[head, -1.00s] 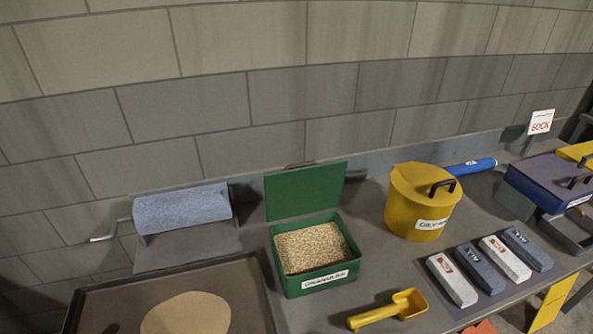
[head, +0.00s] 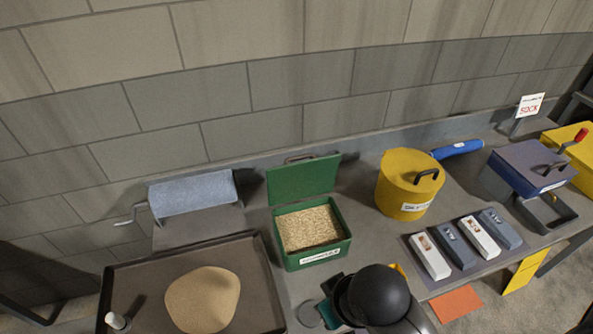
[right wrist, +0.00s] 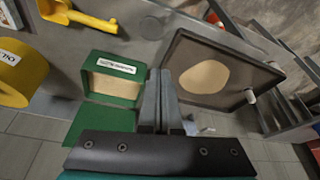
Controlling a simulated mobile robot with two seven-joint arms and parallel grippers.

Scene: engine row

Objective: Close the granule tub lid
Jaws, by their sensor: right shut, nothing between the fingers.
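The green granule tub (head: 318,254) stands on the bench, filled with tan granules (head: 307,229). Its green lid (head: 303,180) is hinged at the back and stands open, leaning up toward the wall. In the right wrist view the tub (right wrist: 113,72) and its open lid (right wrist: 98,128) lie left of my fingers. My right gripper (right wrist: 162,82) is shut with nothing between its fingers. In the head view my right arm's dark rounded link shows in front of the tub; its fingertips cannot be made out there. My left gripper is not in view.
A tray (head: 262,285) with a tan patch is left of the tub, a blue roll (head: 192,192) behind it. A yellow bin (head: 402,190) stands to the right, near grey and white blocks (head: 481,237). A yellow scoop (right wrist: 80,17) lies in front, mostly hidden by my arm.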

